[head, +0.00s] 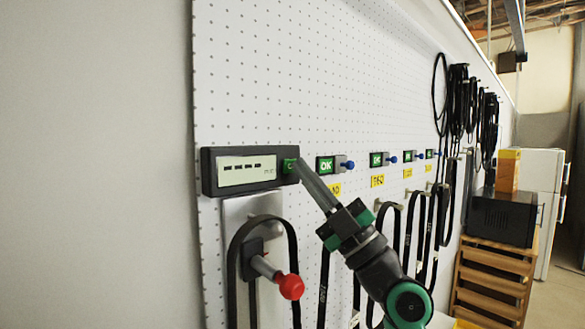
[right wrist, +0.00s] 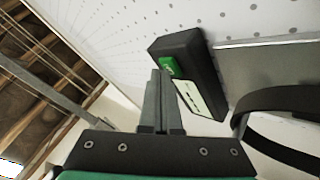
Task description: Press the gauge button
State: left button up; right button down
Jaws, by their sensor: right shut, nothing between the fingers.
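The gauge (head: 250,170) is a dark box with a pale display, fixed on the white pegboard at the left. Its green button (head: 289,166) sits at the right end of its face. My right gripper (head: 299,164) is shut and empty, with its fingertips at the green button and partly covering it in the head view. In the right wrist view the gauge (right wrist: 195,75) is just beyond the shut fingers (right wrist: 158,72), and the green button (right wrist: 168,66) shows close to the tips. I cannot tell whether the tips touch it. My left gripper is not in view.
Below the gauge are a lever with a red knob (head: 291,287) and a black belt (head: 235,262). Several green OK signs (head: 326,165) with blue knobs (head: 348,165) run along the board to the right. More belts hang below them. A wooden rack (head: 490,280) stands at the right.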

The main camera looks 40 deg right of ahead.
jog(key=shift+s, duration=0.55)
jog(key=s+p, duration=0.1)
jog(key=s, duration=0.5)
jog(key=shift+d+h, duration=0.15)
jog(key=shift+h, duration=0.15)
